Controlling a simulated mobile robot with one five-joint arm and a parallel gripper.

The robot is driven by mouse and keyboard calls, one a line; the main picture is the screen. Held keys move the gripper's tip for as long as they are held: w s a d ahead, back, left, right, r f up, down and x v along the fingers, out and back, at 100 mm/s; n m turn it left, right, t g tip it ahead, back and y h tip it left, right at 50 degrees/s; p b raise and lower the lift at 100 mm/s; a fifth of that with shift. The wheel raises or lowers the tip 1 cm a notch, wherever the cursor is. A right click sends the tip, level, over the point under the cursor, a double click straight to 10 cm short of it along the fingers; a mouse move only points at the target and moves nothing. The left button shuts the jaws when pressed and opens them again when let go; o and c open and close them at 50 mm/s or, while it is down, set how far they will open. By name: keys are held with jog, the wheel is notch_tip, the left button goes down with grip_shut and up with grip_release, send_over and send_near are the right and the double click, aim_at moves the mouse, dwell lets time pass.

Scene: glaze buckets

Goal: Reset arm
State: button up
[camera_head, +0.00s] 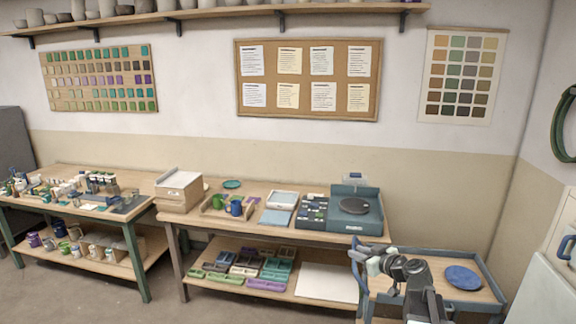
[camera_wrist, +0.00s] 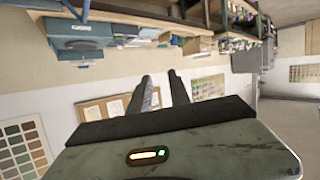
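My gripper (camera_head: 362,257) shows in the camera_head view at the lower right, in front of the right end of the middle table and beside the blue-framed cart. In the camera_wrist view, the two dark fingers of my gripper (camera_wrist: 159,77) stand apart with nothing between them. The wrist picture is turned over, with tables at the top and wall boards below. My gripper appears to be in free air; its exact distance from the table cannot be told.
The middle table (camera_head: 270,233) holds a teal machine (camera_head: 355,210), also in the wrist view (camera_wrist: 78,31), and a cardboard box (camera_head: 179,190). A cart (camera_head: 484,287) with a blue plate (camera_head: 463,278) stands at right. Another cluttered table (camera_head: 128,211) stands left.

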jog(key=s+a+f+n+g, duration=0.1)
jog(key=s+a+f+g, duration=0.3)
jog(key=a, duration=0.5)
jog(key=s+a+f+n+g, duration=0.1)
jog(key=s+a+f+g, duration=0.2)
jog(key=s+a+f, duration=0.35)
jog(key=s+d+f+m+g+h, duration=0.2)
jog(key=s+d+f+m+h, duration=0.1)
jog(key=s, duration=0.3)
jog(key=s+d+f+m+g+h, duration=0.3)
jog(key=s+m, duration=0.2)
jog(key=s, duration=0.1)
jog(key=shift+s+d+f+g+b, duration=0.25)
jog(key=shift+s+d+g+b, duration=0.1)
jog(key=shift+b, duration=0.1)
jog(key=shift+w+d, duration=0.1)
